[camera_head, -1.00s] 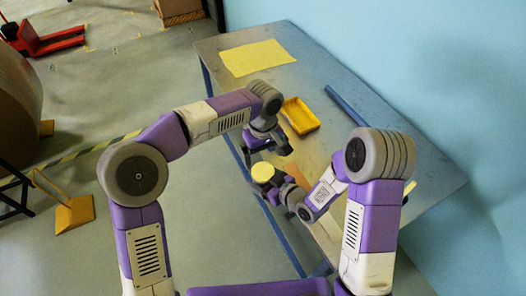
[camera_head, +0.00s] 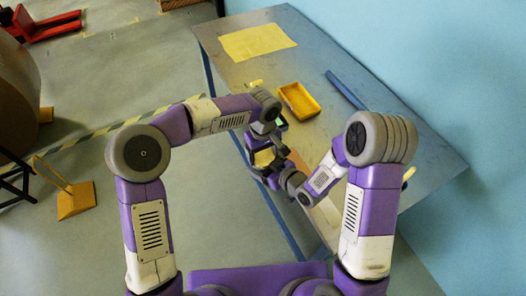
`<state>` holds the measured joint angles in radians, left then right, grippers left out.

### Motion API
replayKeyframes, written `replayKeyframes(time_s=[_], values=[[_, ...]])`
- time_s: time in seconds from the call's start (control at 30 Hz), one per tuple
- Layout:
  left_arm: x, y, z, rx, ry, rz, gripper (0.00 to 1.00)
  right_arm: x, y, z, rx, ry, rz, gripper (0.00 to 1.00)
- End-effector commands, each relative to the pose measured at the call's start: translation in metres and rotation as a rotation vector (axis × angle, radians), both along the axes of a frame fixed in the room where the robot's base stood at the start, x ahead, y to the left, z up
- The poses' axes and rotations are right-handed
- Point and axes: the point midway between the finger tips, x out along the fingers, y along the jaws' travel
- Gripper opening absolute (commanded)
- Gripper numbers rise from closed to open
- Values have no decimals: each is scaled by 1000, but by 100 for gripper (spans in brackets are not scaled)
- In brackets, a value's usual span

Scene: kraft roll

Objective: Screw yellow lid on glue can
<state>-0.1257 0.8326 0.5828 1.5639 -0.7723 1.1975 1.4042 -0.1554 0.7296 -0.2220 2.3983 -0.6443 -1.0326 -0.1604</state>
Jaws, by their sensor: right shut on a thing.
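A round yellow top, which looks like the yellow lid (camera_head: 264,158), shows at the near left edge of the table, partly covered by my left gripper. The glue can under it is mostly hidden, and I cannot tell how the lid sits on it. My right gripper (camera_head: 264,172) reaches in from the right and is shut on what seems to be the can, just below the yellow top. My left gripper (camera_head: 268,150) is right above or against the yellow top; its fingers are too small and overlapped to tell whether they are open or shut.
A yellow tray (camera_head: 300,101) lies on the table (camera_head: 330,140) beyond the grippers. A yellow sheet (camera_head: 257,42) lies at the far end, and a dark blue bar (camera_head: 345,89) along the wall side. A small pale item (camera_head: 255,83) lies left of the tray.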

Motion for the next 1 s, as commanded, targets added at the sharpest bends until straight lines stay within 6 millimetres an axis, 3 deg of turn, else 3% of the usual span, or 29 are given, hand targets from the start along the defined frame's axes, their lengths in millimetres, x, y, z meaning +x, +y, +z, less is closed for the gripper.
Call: replayKeyframes(time_s=[0.03, 0.23, 0.6, 0.9, 0.93, 1.0], values=[[0, 0, 0, 0, 0, 0, 67, 0, 0, 1, 2, -2, 0, 0], [0, 0, 0, 0, 0, 0, 38, 0, 0, 1, 1, -2, 0, 0], [0, 0, 0, 0, -1, -266, 38, 0, 0, 1, 1, -2, -1, 0], [0, 0, 0, 0, -1, -283, 38, 0, 0, 1, 1, -2, -1, 0], [0, 0, 0, 0, -1, -283, 78, 0, 0, 1, 1, -2, -1, 0], [0, 0, 0, 0, -1, -282, 88, 0, 0, 1, 1, -2, -1, 0]])
